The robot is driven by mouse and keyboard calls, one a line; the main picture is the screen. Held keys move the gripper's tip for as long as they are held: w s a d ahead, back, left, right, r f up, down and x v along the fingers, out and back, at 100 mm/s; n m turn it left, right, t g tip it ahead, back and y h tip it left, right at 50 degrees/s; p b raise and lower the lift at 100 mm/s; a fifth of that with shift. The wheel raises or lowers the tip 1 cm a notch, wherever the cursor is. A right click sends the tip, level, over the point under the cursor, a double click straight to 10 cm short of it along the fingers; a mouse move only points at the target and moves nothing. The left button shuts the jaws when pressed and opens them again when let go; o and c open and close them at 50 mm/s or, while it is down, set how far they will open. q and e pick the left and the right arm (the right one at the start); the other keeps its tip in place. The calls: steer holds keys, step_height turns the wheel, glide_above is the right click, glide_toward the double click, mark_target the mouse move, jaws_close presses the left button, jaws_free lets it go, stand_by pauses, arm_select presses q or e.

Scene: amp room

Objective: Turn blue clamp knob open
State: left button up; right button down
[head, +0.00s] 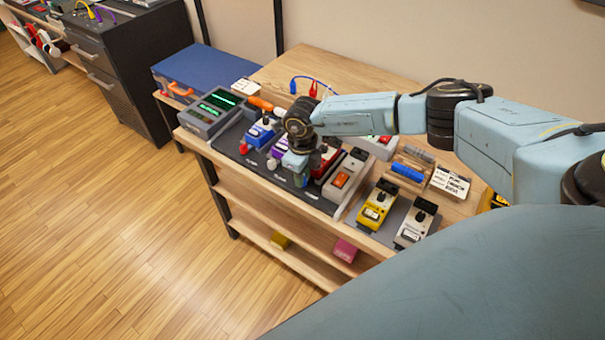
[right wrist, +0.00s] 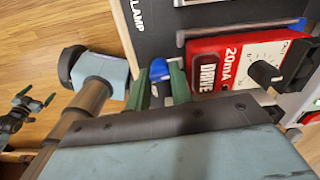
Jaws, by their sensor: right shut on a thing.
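The blue clamp knob (right wrist: 159,70) shows in the right wrist view, on the front edge of the dark board beside the red pedal. My right gripper (right wrist: 159,88) has its green fingers on either side of the knob and is shut on it. In the head view the right gripper (head: 298,180) reaches down at the front of the pedal board and hides the knob.
Open floor lies in front.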

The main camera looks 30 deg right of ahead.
steer(key=n+b, duration=0.1)
steer(key=n, duration=0.3)
steer(key=shift+b, duration=0.4)
steer(key=n+b, duration=0.1)
steer(key=n, duration=0.2)
steer(key=shift+n+b, duration=0.4)
steer(key=n+b, duration=0.2)
steer(key=n, duration=0.2)
steer(key=n+b, duration=0.2)
steer(key=n, duration=0.2)
steer(key=shift+n+b, duration=0.4)
steer(key=shift+n, duration=0.2)
steer(key=shift+r, duration=0.1)
